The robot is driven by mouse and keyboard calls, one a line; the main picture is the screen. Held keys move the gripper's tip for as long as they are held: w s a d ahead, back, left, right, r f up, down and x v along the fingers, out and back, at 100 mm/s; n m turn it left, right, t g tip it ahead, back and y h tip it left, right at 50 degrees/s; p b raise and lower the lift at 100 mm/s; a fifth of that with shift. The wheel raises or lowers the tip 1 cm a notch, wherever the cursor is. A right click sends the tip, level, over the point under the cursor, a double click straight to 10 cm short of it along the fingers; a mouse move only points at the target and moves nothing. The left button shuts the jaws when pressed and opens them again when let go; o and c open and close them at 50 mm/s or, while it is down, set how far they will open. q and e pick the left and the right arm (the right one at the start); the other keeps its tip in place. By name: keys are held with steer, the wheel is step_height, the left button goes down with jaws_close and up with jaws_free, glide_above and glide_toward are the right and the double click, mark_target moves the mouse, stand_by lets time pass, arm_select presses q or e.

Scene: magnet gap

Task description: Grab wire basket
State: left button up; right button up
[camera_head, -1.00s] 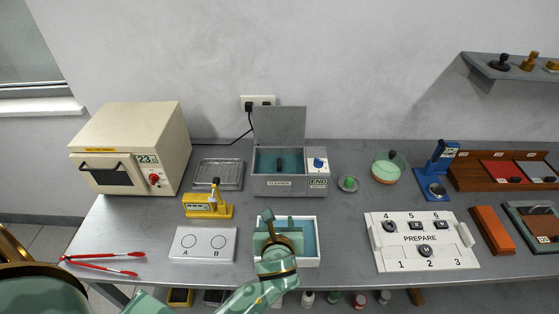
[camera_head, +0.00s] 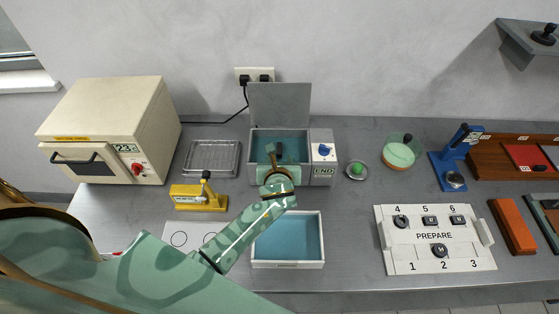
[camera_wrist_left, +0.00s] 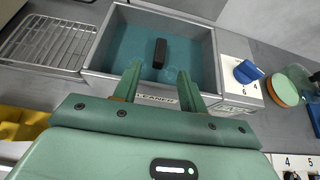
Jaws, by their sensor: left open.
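The grey cleaner (camera_head: 322,176) stands near the wall with its lid up and its teal tank (camera_head: 297,148) open. In the left wrist view a dark block-like handle (camera_wrist_left: 160,54) stands in the tank; I cannot make out wire mesh around it. A wire rack-like tray (camera_head: 212,157) lies left of the cleaner and shows at the upper left of the wrist view (camera_wrist_left: 48,42). My left gripper (camera_head: 273,152) is open at the front of the tank. Its fingertips (camera_wrist_left: 158,72) straddle the handle's line, with the handle just beyond them, apparently untouched.
A white tray (camera_head: 322,240) with a teal inside sits in front of the cleaner. A yellow device (camera_head: 190,198) stands to the left, a small green-topped dish (camera_head: 357,169) to the right. The raised lid (camera_head: 280,105) stands behind the tank.

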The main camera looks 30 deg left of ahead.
mark_target(279, 152)
arm_select(q)
steer(key=shift+x, duration=0.8)
steer(key=b+x, duration=0.2)
steer(key=x, duration=0.3)
steer(key=shift+w+f, duration=0.1)
arm_select(e)
steer(key=shift+w+a+f, duration=0.2)
steer(key=shift+a+f, duration=0.05)
steer(key=shift+f, duration=0.35)
steer(key=shift+w+a+f, duration=0.15)
steer(key=shift+a+f, duration=0.1)
steer(key=shift+f, duration=0.3)
arm_select(q)
steer(key=c, duration=0.8)
jaws_close()
arm_select(e)
steer(key=shift+d, duration=0.3)
